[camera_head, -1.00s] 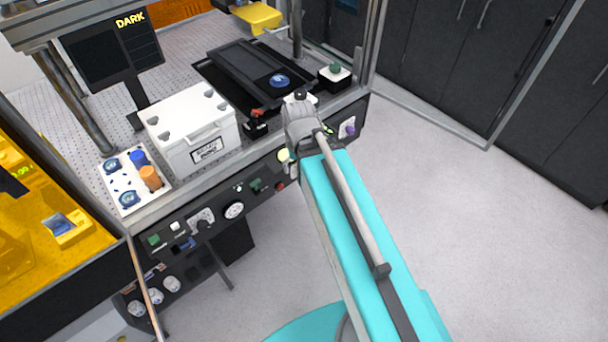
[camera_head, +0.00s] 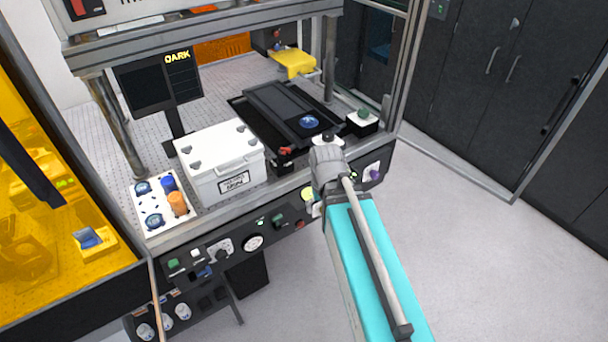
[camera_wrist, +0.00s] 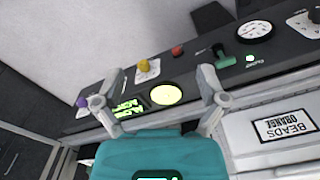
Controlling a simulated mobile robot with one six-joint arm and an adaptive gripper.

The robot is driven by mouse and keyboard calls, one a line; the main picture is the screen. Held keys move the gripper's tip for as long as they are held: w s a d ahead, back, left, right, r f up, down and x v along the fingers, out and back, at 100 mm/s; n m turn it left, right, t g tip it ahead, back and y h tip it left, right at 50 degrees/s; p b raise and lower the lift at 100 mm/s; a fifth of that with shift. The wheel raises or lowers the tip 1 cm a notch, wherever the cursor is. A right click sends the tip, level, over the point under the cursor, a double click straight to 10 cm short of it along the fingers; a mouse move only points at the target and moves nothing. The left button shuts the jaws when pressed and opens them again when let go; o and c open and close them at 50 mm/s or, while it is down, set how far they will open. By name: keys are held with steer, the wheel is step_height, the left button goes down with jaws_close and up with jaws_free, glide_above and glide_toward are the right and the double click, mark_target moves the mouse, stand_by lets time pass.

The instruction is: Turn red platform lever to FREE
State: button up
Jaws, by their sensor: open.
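The red lever (camera_head: 286,150) sits on a small black block at the front edge of the bench, between the white box and the black platform (camera_head: 295,108). A blue disc (camera_head: 309,121) lies on the platform. The lever cannot be made out in the wrist view. My gripper (camera_wrist: 161,76) is open and empty in the wrist view, its two fingers apart in front of the control panel. In the head view the end of my arm is just right of the lever, and its fingers are hidden there.
The front control panel (camera_wrist: 200,60) carries a yellow knob (camera_wrist: 144,66), a red button (camera_wrist: 177,50), a green lever (camera_wrist: 222,56) and a round gauge (camera_wrist: 254,32). A white box (camera_head: 219,160) labelled for orange beads stands left of the lever. Open floor lies to the right.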

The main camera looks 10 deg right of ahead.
mark_target(283, 156)
steer(key=w+a+r+m+p, duration=0.2)
steer(key=w+r+p, duration=0.1)
steer(key=w, duration=0.7)
steer(key=w+a+r+m+p, duration=0.1)
steer(key=w+r+p, duration=0.3)
steer(key=w, duration=0.7)
steer(key=w+a+r+m+p, duration=0.2)
steer(key=w+a+r+p, duration=0.1)
steer(key=w, duration=0.8)
steer(key=shift+r+m+p, duration=0.3)
steer(key=shift+r+p, duration=0.05)
steer(key=shift+r, duration=0.2)
steer(key=shift+f, duration=0.25)
step_height(283, 156, down, 13)
steer(key=b, duration=1.3)
steer(key=shift+f+b, duration=0.15)
steer(key=shift+b, duration=0.25)
steer(key=c, duration=1.2)
